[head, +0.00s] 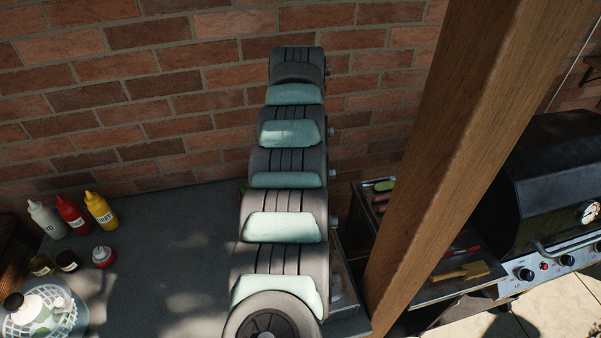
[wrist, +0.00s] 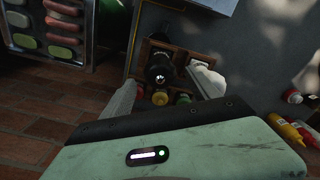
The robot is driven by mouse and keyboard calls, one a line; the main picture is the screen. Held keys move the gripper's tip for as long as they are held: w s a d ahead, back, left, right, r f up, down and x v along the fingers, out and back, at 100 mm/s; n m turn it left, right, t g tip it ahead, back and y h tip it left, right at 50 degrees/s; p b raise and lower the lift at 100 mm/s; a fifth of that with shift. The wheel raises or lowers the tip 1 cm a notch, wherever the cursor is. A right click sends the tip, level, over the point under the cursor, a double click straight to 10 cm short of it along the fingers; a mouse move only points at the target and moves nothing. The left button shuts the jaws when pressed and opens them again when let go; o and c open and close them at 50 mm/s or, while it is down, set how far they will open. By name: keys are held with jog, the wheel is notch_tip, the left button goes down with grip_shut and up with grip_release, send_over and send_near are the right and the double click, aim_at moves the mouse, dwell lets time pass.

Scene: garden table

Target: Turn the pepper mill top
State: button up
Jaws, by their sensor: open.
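In the wrist view a dark, round-topped item (wrist: 159,75), seen from above, stands in a wooden caddy (wrist: 178,47). It looks like the pepper mill, but the view is too dark to be sure. My gripper (wrist: 165,77) is open, with one pale finger on each side of this dark top and a gap on both sides. I cannot tell how high the fingers are above it. In the head view my arm hides the caddy and the gripper.
Small jars (wrist: 160,98) share the caddy. White, red and yellow squeeze bottles (head: 101,211) stand on the grey table (head: 160,270) at the left, near a red-and-white jar (head: 103,256). A wooden post (head: 450,130) and black grill (head: 545,170) are at the right. A food tray (wrist: 48,35) lies beside the table.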

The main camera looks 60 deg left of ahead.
notch_tip(320, 180, up, 8)
jog(key=p, duration=0.2)
jog(key=shift+f+p, duration=0.2)
jog(key=shift+p, duration=0.1)
